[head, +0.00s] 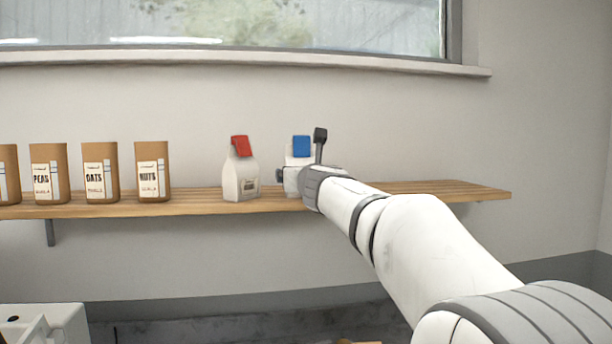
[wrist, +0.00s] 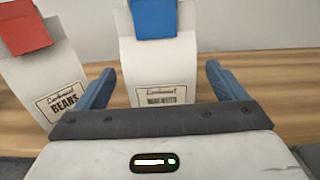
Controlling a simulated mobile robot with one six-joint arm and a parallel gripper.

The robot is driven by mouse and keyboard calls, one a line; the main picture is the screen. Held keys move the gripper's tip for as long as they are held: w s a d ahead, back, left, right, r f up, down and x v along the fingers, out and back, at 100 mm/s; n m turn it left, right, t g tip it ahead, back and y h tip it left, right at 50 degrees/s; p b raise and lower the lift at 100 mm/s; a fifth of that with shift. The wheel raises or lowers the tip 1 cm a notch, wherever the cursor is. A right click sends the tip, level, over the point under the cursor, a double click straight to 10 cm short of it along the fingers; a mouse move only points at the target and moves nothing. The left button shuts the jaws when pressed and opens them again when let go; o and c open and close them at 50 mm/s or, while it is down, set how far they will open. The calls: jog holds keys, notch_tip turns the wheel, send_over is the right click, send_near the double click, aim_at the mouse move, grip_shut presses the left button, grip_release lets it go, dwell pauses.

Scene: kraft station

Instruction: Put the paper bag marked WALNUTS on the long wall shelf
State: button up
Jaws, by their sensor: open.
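A white paper bag (wrist: 158,62) with a blue clip (wrist: 154,18) stands upright on the long wooden wall shelf (wrist: 280,75). Its label is small and blurred but looks like WALNUTS. My gripper (wrist: 162,84) is open, with one finger on each side of this bag; I cannot tell whether they touch it. In the head view the bag (head: 293,160) is partly hidden behind my gripper (head: 290,178), which is at the shelf (head: 420,190).
A white bag marked BEANS (head: 241,178), with a red clip, stands close to the left. Several brown bags, including NUTS (head: 153,172), OATS (head: 100,173) and PEAS (head: 49,174), stand farther left. The shelf's right end is clear. A window sill (head: 250,59) runs above.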

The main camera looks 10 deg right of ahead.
jog(key=s, duration=0.9)
jog(key=shift+w, duration=0.1)
jog(key=s+a+f+n+g+y, duration=0.35)
jog(key=s+f+n, duration=0.25)
jog(key=f+n, duration=0.5)
jog(key=s+a+f+n+g+y, duration=0.2)
jog(key=s+a+f+n+g, duration=0.3)
jog(key=f+n, duration=0.65)
jog(key=s+d+f+n+g+h, duration=0.2)
jog(key=s+d+f+n, duration=0.3)
jog(key=s+f, duration=0.3)
jog(key=s+d+f+n+g+h, duration=0.3)
jog(key=s+f+n, duration=0.5)
jog(key=s, duration=0.3)
jog(key=shift+d+f+g, duration=0.15)
jog(key=shift+d+g, duration=0.7)
jog(key=shift+d, duration=0.1)
jog(key=shift+w+n+h, duration=0.1)
jog(key=shift+n+h, duration=0.15)
